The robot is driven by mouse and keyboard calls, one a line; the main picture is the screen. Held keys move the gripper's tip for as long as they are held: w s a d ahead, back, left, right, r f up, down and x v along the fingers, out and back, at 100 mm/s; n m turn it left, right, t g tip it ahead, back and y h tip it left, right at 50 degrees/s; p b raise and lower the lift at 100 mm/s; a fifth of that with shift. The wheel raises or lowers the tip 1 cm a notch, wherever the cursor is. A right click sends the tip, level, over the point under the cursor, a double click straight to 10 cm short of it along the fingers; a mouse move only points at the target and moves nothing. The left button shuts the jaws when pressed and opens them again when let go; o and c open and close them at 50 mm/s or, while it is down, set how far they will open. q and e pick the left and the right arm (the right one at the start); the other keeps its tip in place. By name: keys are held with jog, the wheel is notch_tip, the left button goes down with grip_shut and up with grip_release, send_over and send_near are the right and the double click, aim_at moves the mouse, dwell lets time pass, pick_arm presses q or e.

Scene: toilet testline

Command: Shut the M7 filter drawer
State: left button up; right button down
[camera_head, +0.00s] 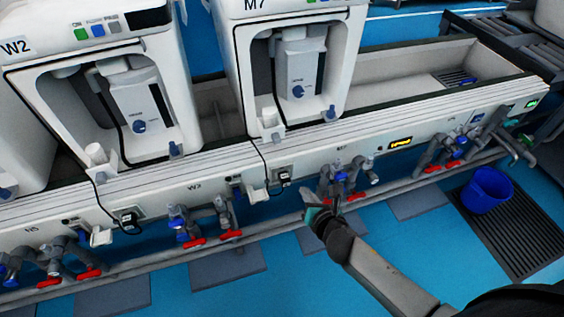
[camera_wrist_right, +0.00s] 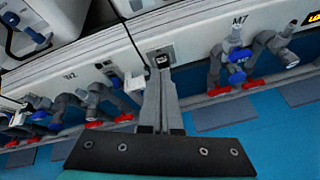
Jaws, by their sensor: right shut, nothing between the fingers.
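The M7 unit (camera_head: 243,50) is a white housing at the top centre of the head view. Inside it is a pale grey block (camera_head: 294,72) with a blue knob (camera_head: 298,91). I cannot tell for sure which part is the filter drawer or how far out it stands. My right gripper (camera_head: 318,213) is low in front of the bench rail, below and apart from the M7 housing. In the wrist view the right gripper (camera_wrist_right: 160,78) is shut and empty, with its fingers pointing towards the rail. My left gripper is not in view.
The W2 unit (camera_head: 30,90) stands left of M7. Pipes with blue and red handles (camera_head: 345,185) run along the rail near my right gripper. A black plug (camera_head: 285,174) is on the rail. A blue bucket (camera_head: 487,190) stands on a floor grate at right. Blue floor lies in front.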

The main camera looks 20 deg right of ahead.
notch_tip(320, 180, up, 4)
jog(key=w+a+n+t+b, duration=0.1)
jog(key=w+n+t+b, duration=0.15)
jog(key=n, duration=0.25)
jog(key=b, duration=0.5)
send_near(278, 143)
jog(key=x, duration=0.4)
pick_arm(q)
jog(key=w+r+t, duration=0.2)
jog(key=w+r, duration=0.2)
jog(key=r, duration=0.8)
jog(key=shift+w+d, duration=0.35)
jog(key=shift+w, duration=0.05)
pick_arm(e)
jog(key=shift+w+d+f+g+y, duration=0.1)
jog(key=shift+w+g+y, duration=0.05)
jog(key=shift+w, duration=0.5)
jog(key=shift+w+d+f+g+y, duration=0.1)
jog(key=shift+w+y, duration=0.05)
jog(key=shift+w, duration=0.45)
